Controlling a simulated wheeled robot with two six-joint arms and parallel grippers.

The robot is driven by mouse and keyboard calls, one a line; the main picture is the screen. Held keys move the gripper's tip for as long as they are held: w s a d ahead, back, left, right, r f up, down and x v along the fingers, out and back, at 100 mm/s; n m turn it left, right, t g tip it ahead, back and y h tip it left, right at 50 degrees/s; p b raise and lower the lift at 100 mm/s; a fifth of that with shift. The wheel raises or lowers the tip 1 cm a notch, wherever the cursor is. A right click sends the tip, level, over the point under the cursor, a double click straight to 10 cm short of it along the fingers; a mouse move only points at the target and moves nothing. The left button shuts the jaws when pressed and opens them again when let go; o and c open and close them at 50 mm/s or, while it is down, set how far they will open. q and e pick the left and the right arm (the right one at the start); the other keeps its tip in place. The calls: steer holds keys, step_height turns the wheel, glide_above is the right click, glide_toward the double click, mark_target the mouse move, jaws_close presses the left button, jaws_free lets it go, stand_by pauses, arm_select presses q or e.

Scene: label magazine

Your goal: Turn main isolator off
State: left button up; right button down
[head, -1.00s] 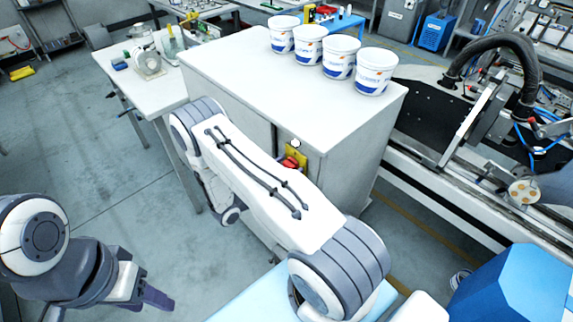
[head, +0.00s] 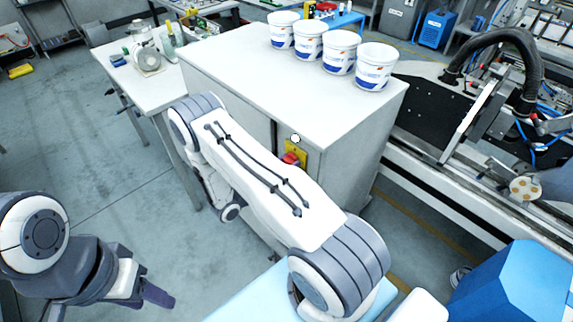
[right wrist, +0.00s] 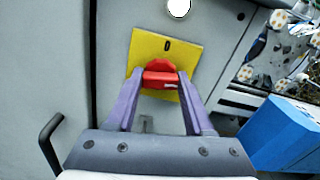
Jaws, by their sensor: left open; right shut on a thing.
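The main isolator is a red rotary handle (right wrist: 160,78) on a yellow plate (right wrist: 180,50) marked "0" at its top, on a grey cabinet face. My right gripper (right wrist: 158,84) is shut on the red handle, one purple finger on each side. The handle's grip bar lies roughly level in the right wrist view. In the head view the red handle (head: 291,158) and yellow plate (head: 302,150) show just past my right arm, which hides the right gripper. My left gripper (head: 157,294) is open and empty at the lower left, far from the cabinet.
The cabinet (head: 235,60) carries several white tubs (head: 340,52) on top. A white round lamp (right wrist: 179,7) sits above the plate. A black door handle (right wrist: 50,140) stands out at the left. A machine with a black hose (head: 495,45) is at the right. Floor at left is free.

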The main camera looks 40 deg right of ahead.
steer(key=n+b, duration=0.1)
steer(key=n, duration=0.2)
steer(key=shift+n, duration=0.3)
steer(key=n, duration=0.3)
steer(key=shift+n+b, duration=0.3)
steer(key=shift+b, duration=0.05)
steer(key=n, duration=0.4)
steer(key=shift+n, duration=0.3)
steer(key=n, duration=0.4)
steer(key=shift+n, duration=0.3)
steer(key=shift+c, duration=1.4)
jaws_free()
steer(key=shift+a, duration=0.1)
